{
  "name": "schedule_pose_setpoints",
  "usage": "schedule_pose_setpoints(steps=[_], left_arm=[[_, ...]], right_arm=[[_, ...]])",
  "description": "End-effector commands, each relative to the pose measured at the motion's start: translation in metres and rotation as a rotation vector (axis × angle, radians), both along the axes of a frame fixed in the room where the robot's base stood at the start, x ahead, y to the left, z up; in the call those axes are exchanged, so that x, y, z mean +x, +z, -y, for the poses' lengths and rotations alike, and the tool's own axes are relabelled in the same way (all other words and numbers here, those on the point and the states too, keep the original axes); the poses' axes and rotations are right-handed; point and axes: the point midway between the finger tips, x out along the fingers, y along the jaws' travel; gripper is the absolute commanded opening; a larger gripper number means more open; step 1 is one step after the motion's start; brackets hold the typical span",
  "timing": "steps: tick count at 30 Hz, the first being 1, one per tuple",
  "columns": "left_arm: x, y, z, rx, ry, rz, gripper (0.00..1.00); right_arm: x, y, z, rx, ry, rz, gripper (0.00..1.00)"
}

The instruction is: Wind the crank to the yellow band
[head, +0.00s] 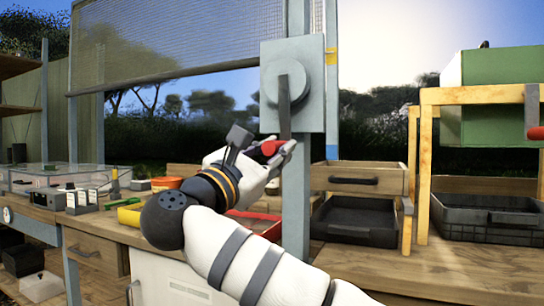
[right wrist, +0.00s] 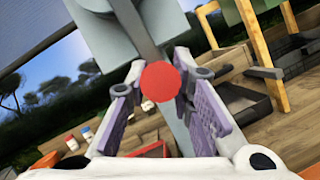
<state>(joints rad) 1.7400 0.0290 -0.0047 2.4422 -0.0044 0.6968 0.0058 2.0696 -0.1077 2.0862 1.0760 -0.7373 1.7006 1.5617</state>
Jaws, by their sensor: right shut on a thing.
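The crank is a grey plate (head: 312,62) with a round hub (head: 286,82) on a grey post. Its arm (head: 284,122) hangs nearly straight down to a red handle (head: 272,147). My right gripper (head: 279,150) is shut on the red handle. In the right wrist view the red handle (right wrist: 161,81) sits between the two fingers. The yellow band (head: 331,57) is high on the upright right of the plate, and a blue band (head: 332,152) is lower on it. A mesh screen (head: 180,38) hangs left of the post, its bottom bar slanting. My left gripper is out of view.
A wooden drawer unit (head: 357,179) and a black crate (head: 487,218) stand right of the post. A green box (head: 500,85) sits on a yellow wooden frame (head: 424,160). A clear-lidded case (head: 65,178) and small items crowd the bench at left.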

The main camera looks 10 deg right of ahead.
Motion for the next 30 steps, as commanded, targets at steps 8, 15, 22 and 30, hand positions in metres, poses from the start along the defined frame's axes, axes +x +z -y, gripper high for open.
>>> schedule_pose_setpoints(steps=[8, 15, 22, 30], left_arm=[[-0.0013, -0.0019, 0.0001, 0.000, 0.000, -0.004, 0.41], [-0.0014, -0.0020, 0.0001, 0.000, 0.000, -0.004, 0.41], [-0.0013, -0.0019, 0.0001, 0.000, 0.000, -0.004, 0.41], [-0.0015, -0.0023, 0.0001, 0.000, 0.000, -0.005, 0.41]], right_arm=[[-0.0009, 0.0098, 0.0016, 0.038, -0.002, 0.050, 0.00], [-0.0009, 0.0107, 0.0019, 0.043, -0.002, 0.055, 0.00], [-0.0009, 0.0108, 0.0021, 0.043, -0.002, 0.054, 0.33], [-0.0001, 0.0068, 0.0011, 0.045, -0.003, 0.047, 0.41]])
